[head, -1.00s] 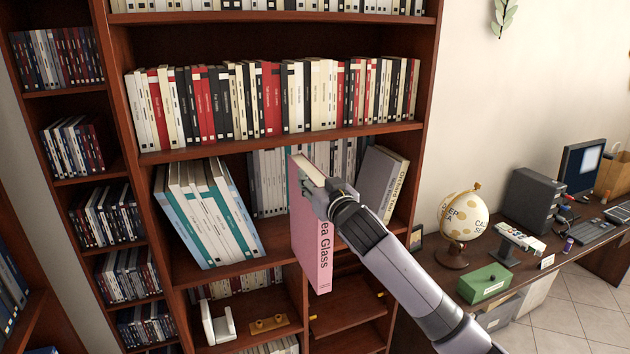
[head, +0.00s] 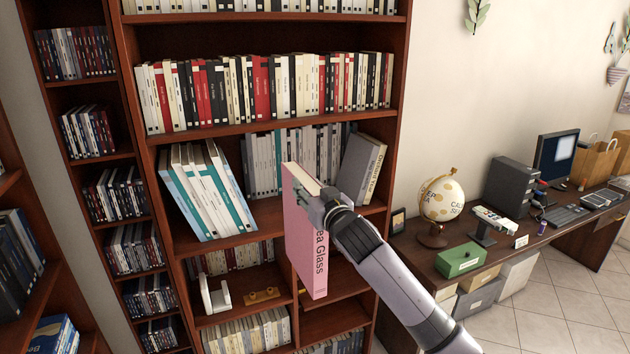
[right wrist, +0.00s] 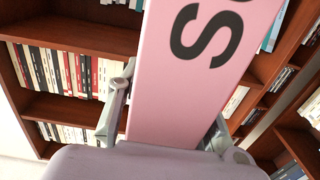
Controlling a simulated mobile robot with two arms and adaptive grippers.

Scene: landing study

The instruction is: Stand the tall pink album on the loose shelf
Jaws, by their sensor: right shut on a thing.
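The tall pink album (head: 307,250), with "Sea Glass" lettering on its spine, is upright in the head view, in front of the bookcase. My right gripper (head: 325,205) is shut on it near its top. In the right wrist view the pink spine (right wrist: 195,85) stands between the two fingers (right wrist: 170,110). The shelf behind the album (head: 262,213) holds white and teal books leaning at the left, a grey row at the back and leaning grey volumes at the right. The album and my arm hide part of that shelf and the compartments below. My left gripper is not in view.
Leaning teal and white books (head: 207,190) and grey volumes (head: 360,168) flank a gap. Below are a white bookend (head: 214,295) and a brass-coloured piece (head: 262,295). A desk at the right holds a globe (head: 441,200) and a green box (head: 459,260).

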